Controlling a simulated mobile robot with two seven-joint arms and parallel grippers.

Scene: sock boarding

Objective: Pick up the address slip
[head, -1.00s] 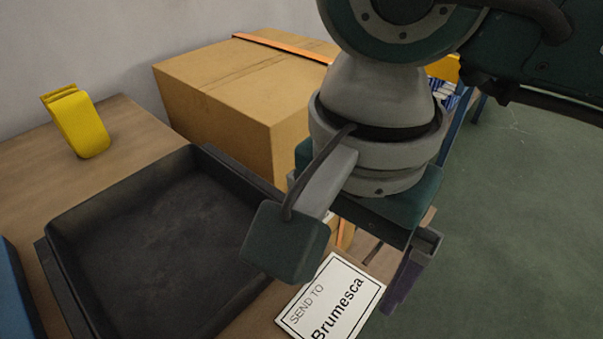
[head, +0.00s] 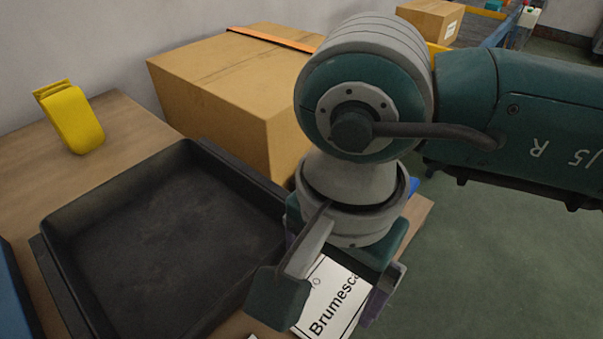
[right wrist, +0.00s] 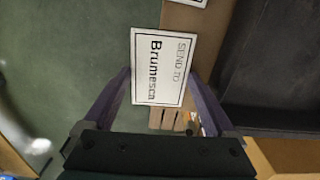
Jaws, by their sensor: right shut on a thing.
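The address slip (head: 328,310) is a white card with a black border, reading "SEND TO Brumesca". In the head view it lies at the bottom centre, partly hidden by my right gripper (head: 335,286). In the right wrist view the slip (right wrist: 162,68) sits between the two purple fingers of my right gripper (right wrist: 160,75), which is shut on it by its sides. Part of it shows against the green floor beyond the table edge. Whether it is clear of the tabletop I cannot tell. My left gripper is not in view.
A black tray (head: 52,232) lies left of the slip on the wooden table (head: 125,115). A cardboard box (head: 215,85) stands behind it. A folded yellow object (head: 72,118) is at the back left. Another white card (right wrist: 188,2) shows at the wrist view's top edge.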

